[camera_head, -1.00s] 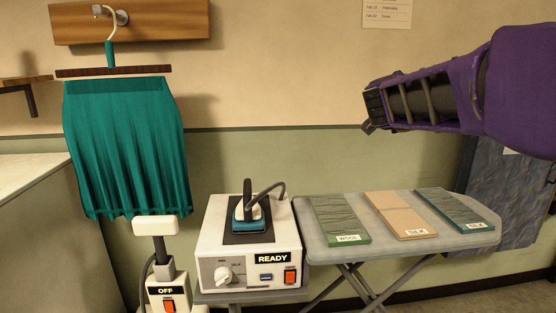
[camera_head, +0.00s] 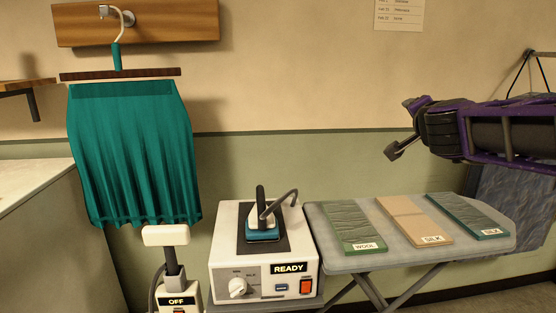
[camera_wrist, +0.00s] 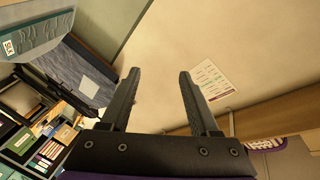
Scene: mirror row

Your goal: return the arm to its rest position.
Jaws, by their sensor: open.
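My gripper (camera_head: 399,126) is at the right of the head view, raised above the ironing board (camera_head: 385,262) and apart from it. Its fingers point to the left. In the wrist view the two fingers of my gripper (camera_wrist: 158,85) stand apart with nothing between them. The wall and a paper notice (camera_wrist: 212,79) show beyond the fingers. My purple and black arm reaches in from the right edge of the head view and hides part of a dark hanging cloth (camera_head: 520,195).
The board carries a wool swatch (camera_head: 350,225) and two silk-labelled swatches (camera_head: 414,217) (camera_head: 465,213). A white iron station marked READY (camera_head: 228,260) stands left of it. A teal skirt (camera_head: 132,150) hangs from a wall hook. A box marked OFF (camera_head: 178,299) stands below. Free air surrounds my gripper.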

